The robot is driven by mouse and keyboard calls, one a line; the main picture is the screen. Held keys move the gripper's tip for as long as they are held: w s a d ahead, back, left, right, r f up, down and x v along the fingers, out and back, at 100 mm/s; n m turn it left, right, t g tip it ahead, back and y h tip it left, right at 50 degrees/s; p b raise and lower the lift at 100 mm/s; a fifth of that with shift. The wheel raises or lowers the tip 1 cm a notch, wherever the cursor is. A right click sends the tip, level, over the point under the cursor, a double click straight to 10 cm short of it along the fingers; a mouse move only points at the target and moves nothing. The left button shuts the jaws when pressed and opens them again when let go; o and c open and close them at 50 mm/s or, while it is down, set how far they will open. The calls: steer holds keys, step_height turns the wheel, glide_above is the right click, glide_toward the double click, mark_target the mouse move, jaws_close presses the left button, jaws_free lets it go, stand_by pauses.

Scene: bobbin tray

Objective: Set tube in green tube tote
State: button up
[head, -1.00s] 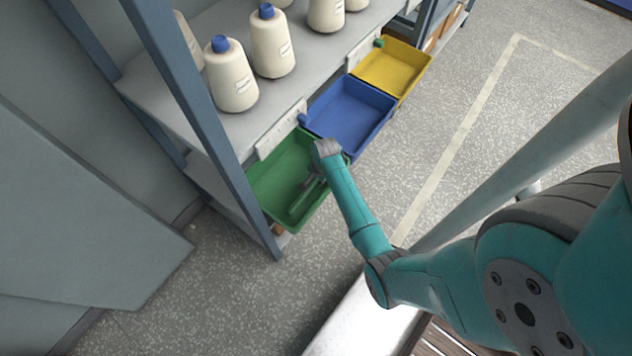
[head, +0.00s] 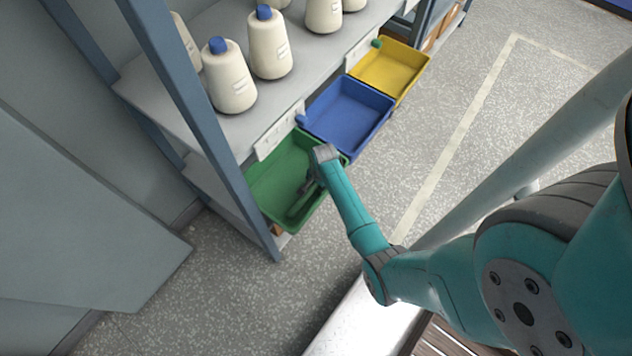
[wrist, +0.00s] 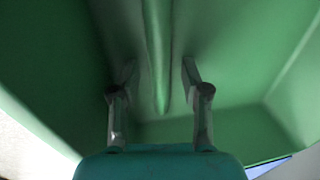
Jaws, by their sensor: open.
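The green tube tote (head: 265,178) sits at the front edge of the shelf, nearest the corner post. A long green tube (head: 298,209) appears to lie on its floor, partly hidden by my gripper. My gripper (head: 308,186) reaches down into the tote. In the wrist view my gripper (wrist: 159,72) is open, with its two fingers apart. The tube (wrist: 157,50) shows between and beyond the fingers, with a gap visible on each side. The tote's green walls (wrist: 285,75) fill most of that view.
A blue tote (head: 350,118) and a yellow tote (head: 388,68) stand in a row beyond the green one. Several cream bobbins (head: 230,80) stand on the shelf above. A blue-grey post (head: 205,130) rises close left of the green tote. Open floor (head: 440,135) lies to the right.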

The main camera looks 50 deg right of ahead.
step_height(320, 180, up, 12)
steer(key=s, duration=0.2)
steer(key=s+a+f+n+t, duration=0.1)
steer(key=s+a, duration=0.1)
steer(key=a, duration=0.1)
steer(key=s+a+f+n+t, duration=0.1)
steer(key=s+a, duration=0.1)
steer(key=a, duration=0.1)
steer(key=s+a+n+h, duration=0.1)
steer(key=s+a+n, duration=0.1)
steer(key=a, duration=0.2)
steer(key=shift+s+f+t, duration=0.25)
steer(key=shift+f+t, duration=0.15)
steer(key=s+a+r+n+t, duration=0.3)
steer(key=s+a+r+n, duration=0.1)
steer(key=s+a, duration=0.3)
steer(key=s+a+r+n+t, duration=0.2)
steer(key=s+r, duration=0.3)
steer(key=r, duration=0.3)
steer(key=s+a+r+n+t, duration=0.2)
steer(key=s+r+n, duration=0.2)
steer(key=r, duration=0.5)
steer(key=s+a+r+n+t+y, duration=0.1)
steer(key=s+a+r+n+t, duration=0.1)
steer(key=s+r, duration=0.3)
step_height(320, 180, up, 4)
steer(key=shift+s+a+r+n+t, duration=0.2)
steer(key=shift+s+a+n+t, duration=0.2)
steer(key=shift+n+t, duration=0.3)
steer(key=shift+c, duration=0.4)
